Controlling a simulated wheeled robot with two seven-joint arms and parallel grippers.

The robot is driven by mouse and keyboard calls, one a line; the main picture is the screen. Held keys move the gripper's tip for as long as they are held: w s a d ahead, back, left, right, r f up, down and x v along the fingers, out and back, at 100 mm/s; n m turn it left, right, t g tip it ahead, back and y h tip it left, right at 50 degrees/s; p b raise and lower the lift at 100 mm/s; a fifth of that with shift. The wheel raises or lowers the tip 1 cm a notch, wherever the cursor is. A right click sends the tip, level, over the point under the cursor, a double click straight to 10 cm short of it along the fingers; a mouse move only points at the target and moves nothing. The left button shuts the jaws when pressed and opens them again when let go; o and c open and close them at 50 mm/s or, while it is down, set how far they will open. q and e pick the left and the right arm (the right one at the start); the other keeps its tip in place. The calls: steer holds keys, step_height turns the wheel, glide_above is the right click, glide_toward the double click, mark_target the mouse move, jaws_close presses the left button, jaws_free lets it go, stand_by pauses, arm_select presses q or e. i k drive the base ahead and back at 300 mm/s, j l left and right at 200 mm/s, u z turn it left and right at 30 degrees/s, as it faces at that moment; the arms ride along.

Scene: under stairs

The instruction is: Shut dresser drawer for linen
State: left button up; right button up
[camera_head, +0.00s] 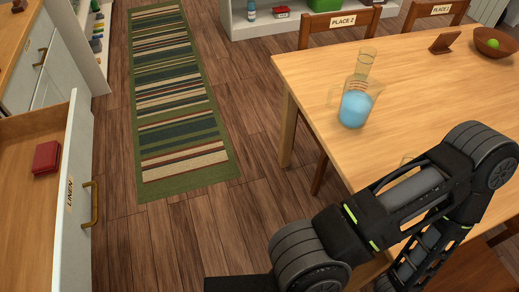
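The dresser drawer marked LINEN (75,200) stands pulled open at the left edge. Its pale front panel faces right and carries a brass handle (90,204). A red box-like or book-like item (46,157) lies on the drawer's wooden floor. Neither of my grippers shows. My dark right arm crosses the lower right, apart from the drawer, and its gripper end is outside the picture. My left arm is not in view.
A wooden table (440,100) with a jug of blue liquid (355,108) fills the right. A striped rug (175,90) lies on the floor. Bare floor (150,250) lies between drawer and table. A chair (340,22) stands behind the table.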

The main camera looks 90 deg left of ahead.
mark_target(46, 224)
steer(key=u, duration=4.95)
steer(key=k+l+u, duration=0.15)
steer(key=k, duration=0.15)
